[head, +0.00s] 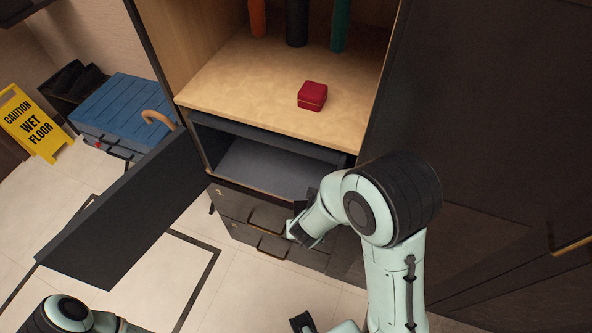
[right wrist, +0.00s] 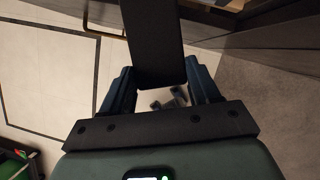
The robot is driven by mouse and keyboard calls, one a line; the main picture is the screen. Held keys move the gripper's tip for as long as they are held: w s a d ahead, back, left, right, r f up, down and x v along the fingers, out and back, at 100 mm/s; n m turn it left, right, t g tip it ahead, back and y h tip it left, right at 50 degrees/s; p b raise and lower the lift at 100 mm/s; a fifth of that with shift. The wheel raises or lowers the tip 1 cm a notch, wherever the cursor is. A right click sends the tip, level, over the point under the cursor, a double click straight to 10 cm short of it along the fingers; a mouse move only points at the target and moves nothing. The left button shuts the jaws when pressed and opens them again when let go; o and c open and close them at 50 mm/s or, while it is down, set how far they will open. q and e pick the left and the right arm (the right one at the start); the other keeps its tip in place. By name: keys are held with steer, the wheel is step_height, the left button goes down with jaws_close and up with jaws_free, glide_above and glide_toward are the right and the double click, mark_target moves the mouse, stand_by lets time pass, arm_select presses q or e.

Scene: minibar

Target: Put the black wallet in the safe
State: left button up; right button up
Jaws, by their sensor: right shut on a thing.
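The black wallet (right wrist: 153,40) is a flat dark slab in the right wrist view. My right gripper (right wrist: 160,92) is shut on it, with a finger on each side, and it sticks out past the fingertips. In the head view my right gripper (head: 301,228) is in front of the lower cabinet drawers, just below the open compartment; the wallet is hard to tell from the dark gripper there. The open, grey-lined compartment (head: 262,168) under the wooden shelf looks like the safe. Its inside looks empty where visible; my arm hides its right front corner.
A dark door panel (head: 130,210) stands open to the left of the compartment. A red box (head: 312,96) and several bottles stand on the wooden shelf (head: 235,82) above. Drawers with handles (head: 268,218) are below. A blue case (head: 125,108) and yellow sign (head: 35,123) stand far left.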

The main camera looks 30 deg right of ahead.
steer(key=p, duration=0.3)
glide_toward(301, 189)
steer(key=f, duration=0.4)
steer(key=shift+s, duration=0.35)
steer(key=shift+w+d+r, duration=0.1)
steer(key=shift+w+d, duration=0.2)
steer(key=shift+w, duration=0.3)
steer(key=shift+w+d, duration=0.3)
steer(key=shift+w, duration=0.3)
steer(key=shift+w+f, duration=0.1)
steer(key=shift+f, duration=0.6)
steer(key=shift+w+f+b, duration=0.1)
steer(key=shift+f+b, duration=0.25)
steer(key=shift+b, duration=0.1)
steer(key=shift+s+r, duration=0.25)
steer(key=shift+w+f, duration=0.15)
steer(key=shift+f, duration=0.05)
steer(key=o, duration=1)
steer(key=shift+c, duration=0.2)
arm_select(q)
steer(key=w+r, duration=0.1)
steer(key=r, duration=0.2)
steer(key=shift+w, duration=0.35)
arm_select(e)
steer(key=shift+o, duration=0.6)
arm_select(q)
steer(key=shift+r, duration=0.1)
arm_select(e)
steer(key=shift+r, duration=0.1)
